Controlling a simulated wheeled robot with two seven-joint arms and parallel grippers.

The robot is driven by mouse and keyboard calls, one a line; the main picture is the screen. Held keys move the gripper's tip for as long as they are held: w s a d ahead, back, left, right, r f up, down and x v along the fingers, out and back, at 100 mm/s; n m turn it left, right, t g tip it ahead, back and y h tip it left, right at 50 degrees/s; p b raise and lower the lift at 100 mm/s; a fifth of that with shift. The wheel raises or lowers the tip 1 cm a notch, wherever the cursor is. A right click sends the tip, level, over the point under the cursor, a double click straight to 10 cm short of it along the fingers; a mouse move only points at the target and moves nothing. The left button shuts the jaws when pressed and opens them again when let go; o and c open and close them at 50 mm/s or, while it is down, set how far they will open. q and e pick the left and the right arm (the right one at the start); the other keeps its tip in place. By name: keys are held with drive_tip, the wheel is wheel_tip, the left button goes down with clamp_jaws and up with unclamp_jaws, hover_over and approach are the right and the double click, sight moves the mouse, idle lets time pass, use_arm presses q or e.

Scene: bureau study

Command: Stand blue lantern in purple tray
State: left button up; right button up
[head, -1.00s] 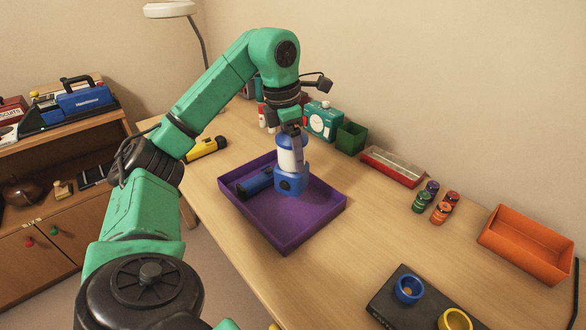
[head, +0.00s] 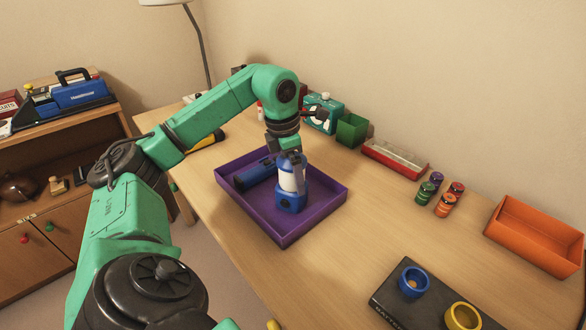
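The blue lantern (head: 291,200) has a blue base and a pale middle. It is upright inside the purple tray (head: 322,222), in its right part. I cannot tell whether its base touches the tray floor. My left gripper (head: 291,158) reaches down from above onto the lantern's top and appears shut on it, though the fingertips are small and partly hidden. A dark blue cylindrical object, like a flashlight (head: 255,174), lies in the tray to the left of the lantern. My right gripper is not in view.
Behind the tray stand a teal box (head: 325,115), a green bin (head: 352,130) and a red-edged tray (head: 394,160). Several small jars (head: 439,194) and an orange bin (head: 537,236) are to the right. A dark board with a blue cup (head: 413,282) and yellow cup (head: 463,317) is in front.

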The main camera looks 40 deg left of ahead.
use_arm(q)
drive_tip(key=shift+r, duration=0.1)
drive_tip(key=r+p, duration=0.1)
drive_tip(key=r, duration=0.2)
drive_tip(key=s+r+p, duration=0.1)
drive_tip(key=r+p, duration=0.1)
drive_tip(key=r, duration=0.2)
drive_tip(key=r+p, duration=0.1)
drive_tip(key=r, duration=0.3)
drive_tip(key=shift+s+a+r, duration=0.15)
drive_tip(key=shift+s+a, duration=0.05)
drive_tip(key=shift+a, duration=0.15)
drive_tip(key=shift+s+r+p, duration=0.1)
drive_tip(key=shift+r+p, duration=0.25)
drive_tip(key=shift+r, duration=0.05)
